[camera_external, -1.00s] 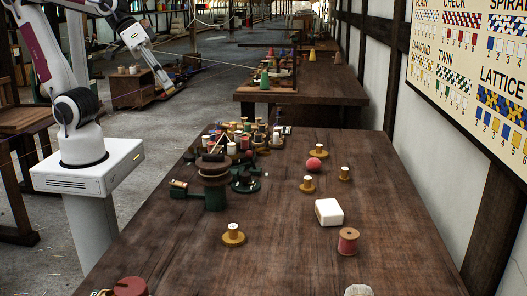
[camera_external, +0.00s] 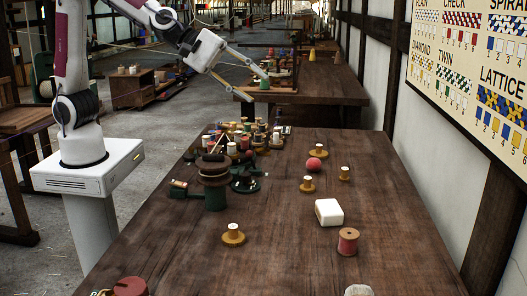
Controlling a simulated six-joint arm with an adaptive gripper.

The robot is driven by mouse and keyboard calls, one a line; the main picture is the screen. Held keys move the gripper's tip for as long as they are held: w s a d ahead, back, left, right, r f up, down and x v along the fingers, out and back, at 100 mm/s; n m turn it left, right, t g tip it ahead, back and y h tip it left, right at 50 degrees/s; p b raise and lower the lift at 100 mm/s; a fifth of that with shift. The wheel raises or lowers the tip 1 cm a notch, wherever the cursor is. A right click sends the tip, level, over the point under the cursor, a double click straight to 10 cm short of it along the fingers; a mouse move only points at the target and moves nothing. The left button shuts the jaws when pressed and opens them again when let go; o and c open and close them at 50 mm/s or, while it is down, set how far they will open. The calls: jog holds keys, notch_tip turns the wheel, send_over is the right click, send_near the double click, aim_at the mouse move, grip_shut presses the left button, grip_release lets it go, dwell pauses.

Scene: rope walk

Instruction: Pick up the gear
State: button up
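I cannot make out a gear for certain in the external view; the small parts on the near table are crowded and partly hide one another. A low dark green piece with a round base (camera_external: 245,182) sits beside the crowd, but its shape is too small to tell. My gripper (camera_external: 259,87) is in the upper middle, with its two long fingers spread apart and nothing visible between them. It appears held in the air, above and beyond the crowded parts, and touches nothing that I can see.
The near wooden table (camera_external: 290,240) carries a cluster of spools (camera_external: 250,138), a green stand with brown discs (camera_external: 214,182), a red ball (camera_external: 314,164), a white block (camera_external: 329,212) and a reddish spool (camera_external: 348,241). A second table (camera_external: 330,85) stands behind. The near table's centre front is largely clear.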

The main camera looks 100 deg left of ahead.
jog(key=w+a+f+n+y, duration=0.2)
jog(key=w+f+n+y, duration=0.3)
jog(key=w+f+n, duration=0.8)
jog(key=n+g+y, duration=0.2)
jog(key=n+y, duration=0.5)
jog(key=n, duration=0.6)
send_near(306, 179)
jog(key=shift+w+a+r, duration=0.1)
jog(key=shift+w+a, duration=0.15)
jog(key=shift+w, duration=0.25)
jog(key=shift+w+a, duration=0.25)
jog(key=shift+w, duration=0.3)
jog(key=shift+s+a+f+n+g, duration=0.2)
jog(key=shift+f+n+g, duration=0.1)
jog(key=shift+f+n, duration=0.1)
jog(key=shift+x, duration=1.25)
jog(key=shift+a+f, duration=0.1)
